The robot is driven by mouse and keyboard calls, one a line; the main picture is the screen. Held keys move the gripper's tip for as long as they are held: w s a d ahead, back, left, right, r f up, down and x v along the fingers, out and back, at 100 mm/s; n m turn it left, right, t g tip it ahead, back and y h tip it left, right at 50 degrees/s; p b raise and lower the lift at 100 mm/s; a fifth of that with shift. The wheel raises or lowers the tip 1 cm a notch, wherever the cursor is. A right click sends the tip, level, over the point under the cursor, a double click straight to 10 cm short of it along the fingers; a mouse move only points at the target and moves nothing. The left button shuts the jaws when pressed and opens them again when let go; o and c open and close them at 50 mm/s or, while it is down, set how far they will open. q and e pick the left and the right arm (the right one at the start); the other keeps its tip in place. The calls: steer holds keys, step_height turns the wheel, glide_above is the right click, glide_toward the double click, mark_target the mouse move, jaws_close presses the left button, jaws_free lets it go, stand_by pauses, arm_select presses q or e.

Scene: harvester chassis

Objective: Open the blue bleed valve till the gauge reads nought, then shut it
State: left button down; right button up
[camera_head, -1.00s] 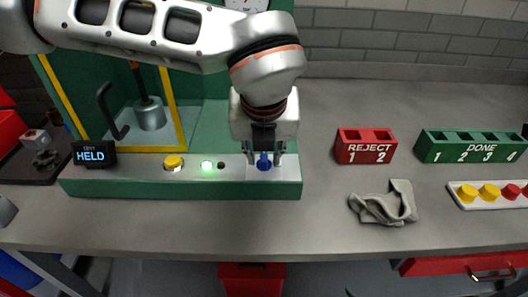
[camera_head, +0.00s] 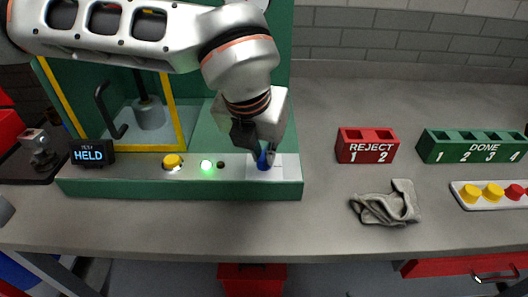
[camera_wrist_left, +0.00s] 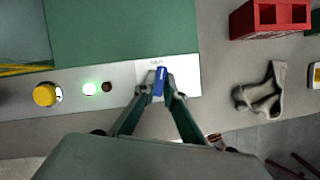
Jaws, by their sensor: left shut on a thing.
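The blue bleed valve (camera_head: 265,160) sits on a pale plate at the right end of the green front ledge. My left gripper (camera_head: 260,150) reaches down to it from above and is shut on its handle. In the left wrist view the valve handle (camera_wrist_left: 160,81) stands between the two fingertips (camera_wrist_left: 160,90), slightly slanted. The pressure gauge (camera_head: 262,3) shows only as a pale sliver at the top edge, mostly hidden by my arm, and its needle cannot be read. My right gripper is not in view.
A display (camera_head: 92,152) reads HELD. A yellow button (camera_head: 172,161), a lit green lamp (camera_head: 206,165) and a dark lamp (camera_head: 222,164) line the ledge. Red REJECT rack (camera_head: 366,146), green DONE rack (camera_head: 470,146) and grey cloth (camera_head: 387,204) lie right. Bench in front is clear.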

arm_select(q)
steer(key=m+h, duration=0.1)
steer(key=m, duration=0.2)
steer(key=m+g+h, duration=0.1)
steer(key=m, duration=0.2)
steer(key=shift+w+a, duration=0.1)
steer(key=shift+a, duration=0.1)
steer(key=m+g, duration=0.1)
steer(key=m, duration=0.2)
steer(key=m+g+h+p, duration=0.1)
steer(key=m, duration=0.2)
steer(key=shift+w, duration=0.15)
steer(key=c, duration=2.1)
jaws_free()
steer(key=shift+c, duration=0.2)
steer(key=w+v, duration=0.1)
steer(key=v, duration=1.1)
steer(key=shift+s, duration=0.35)
